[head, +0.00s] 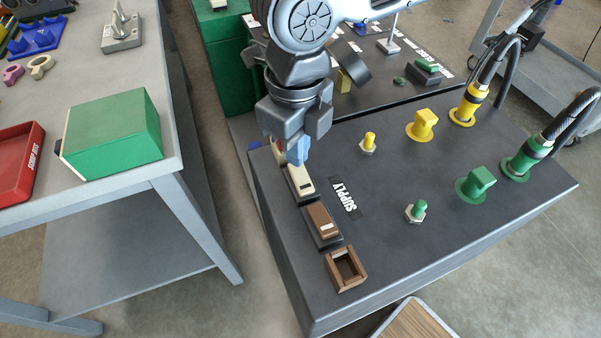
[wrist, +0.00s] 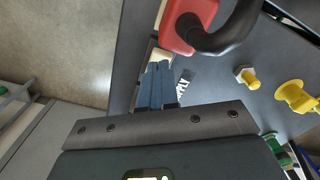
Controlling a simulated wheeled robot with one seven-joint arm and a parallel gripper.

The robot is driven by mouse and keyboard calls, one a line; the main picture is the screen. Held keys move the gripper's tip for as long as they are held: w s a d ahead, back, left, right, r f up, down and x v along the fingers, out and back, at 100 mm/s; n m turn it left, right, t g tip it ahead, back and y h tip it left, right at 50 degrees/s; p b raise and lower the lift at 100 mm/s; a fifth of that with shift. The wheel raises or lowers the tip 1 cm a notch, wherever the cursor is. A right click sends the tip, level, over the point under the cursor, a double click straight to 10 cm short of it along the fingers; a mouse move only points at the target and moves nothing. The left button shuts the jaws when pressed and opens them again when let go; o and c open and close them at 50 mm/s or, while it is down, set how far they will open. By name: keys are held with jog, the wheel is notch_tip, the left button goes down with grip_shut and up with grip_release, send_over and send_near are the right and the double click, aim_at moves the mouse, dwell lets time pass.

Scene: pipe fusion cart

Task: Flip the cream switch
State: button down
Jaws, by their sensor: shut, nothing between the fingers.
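The cream switch (head: 301,181) is a rocker in a dark frame near the left edge of the dark cart top, by the SUPPLY label (head: 345,192). My gripper (head: 298,158) is shut and empty, with its blue fingers pointing down at the far end of the switch. In the wrist view the shut fingers (wrist: 158,72) reach the cream switch (wrist: 161,54) and cover part of it. I cannot tell whether the tips touch it.
A brown switch (head: 322,222) and an open wooden box (head: 345,270) sit nearer on the same edge. A red part with a black handle (wrist: 193,25) stands just beyond the cream switch. Yellow (head: 423,124) and green (head: 476,184) knobs stand to the right.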

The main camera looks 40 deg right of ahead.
jog(key=shift+f+b, duration=0.55)
jog(key=shift+f, duration=0.45)
dwell(1.2)
notch_tip(320, 180, up, 7)
jog(key=p, duration=0.6)
jog(key=shift+p, duration=0.4)
dwell(0.3)
